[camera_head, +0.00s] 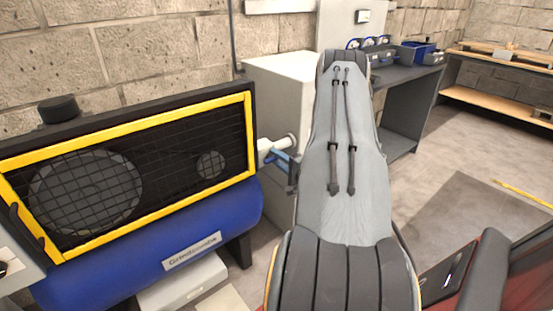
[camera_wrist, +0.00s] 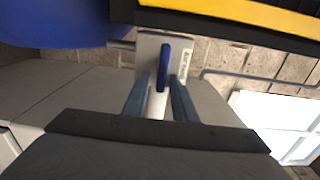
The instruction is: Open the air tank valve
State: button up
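The blue air tank (camera_head: 190,235) lies under a yellow-framed mesh guard in the head view, and its blue end also shows in the wrist view (camera_wrist: 60,22). The valve has a blue lever handle (camera_wrist: 162,62) in front of a pale grey block (camera_wrist: 146,48). My gripper (camera_wrist: 160,80) is open, with its two blue-grey fingers on either side of the handle's near end. Gaps show between the handle and both fingers. A white pipe-like part (camera_wrist: 156,106) also shows between the fingers. In the head view my arm partly hides the valve area.
The yellow-framed guard (camera_head: 150,112) stands close beside the valve. A pale cabinet (camera_head: 275,85) is behind my arm. A grey bench (camera_head: 405,105) with blue items and a wooden shelf (camera_head: 500,105) stand at the back right.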

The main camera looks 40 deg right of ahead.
jog(key=shift+s, duration=0.15)
jog(key=s, duration=0.7)
jog(key=shift+s+a, duration=0.25)
jog(key=shift+a, duration=0.15)
dwell(0.3)
